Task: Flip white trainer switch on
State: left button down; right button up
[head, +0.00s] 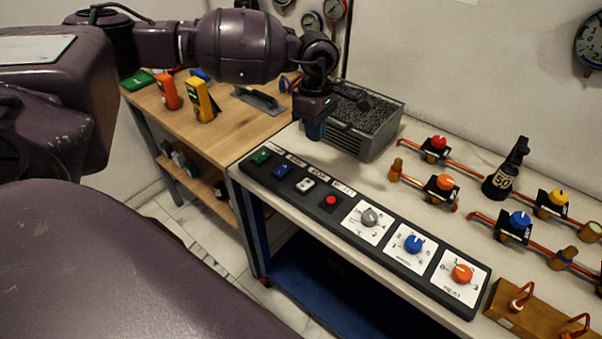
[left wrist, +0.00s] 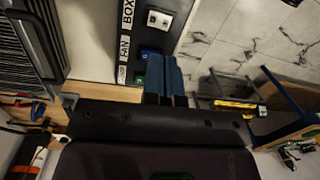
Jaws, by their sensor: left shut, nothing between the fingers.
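The white switch (head: 306,184) is a small rocker on the black trainer panel (head: 390,256), between the blue switch (head: 283,170) and the red button (head: 331,200). I cannot tell which way it is tipped. In the left wrist view the white switch (left wrist: 158,20) shows near the top, beside a label reading BOX. My left gripper (head: 315,132) is shut and empty, above the panel's back edge near the grey box. In the left wrist view its blue fingertips (left wrist: 163,60) are together, close to the blue switch in the picture and apart from the white one. My right gripper is not in view.
A grey mesh-topped box (head: 362,122) stands just behind the left gripper. The green switch (head: 261,156) is at the panel's left end; dials fill the right part. Copper pipes with valves (head: 440,184) and a black bottle-shaped item (head: 506,170) stand on the right. A wooden bench (head: 222,135) adjoins at left.

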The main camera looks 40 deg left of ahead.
pick_arm(q)
jog(key=shift+s+a+r+m+g+y, duration=0.1)
jog(key=shift+s+a+m+g+y, duration=0.2)
jog(key=shift+s+a+m+y, duration=0.25)
send_near(302, 187)
jog(key=f, duration=0.6)
jog(key=shift+s+a+f, duration=0.1)
jog(key=shift+s+a, duration=0.1)
jog(key=shift+s, duration=0.1)
jog(key=shift+s+f, duration=0.1)
jog(key=shift+f, duration=0.6)
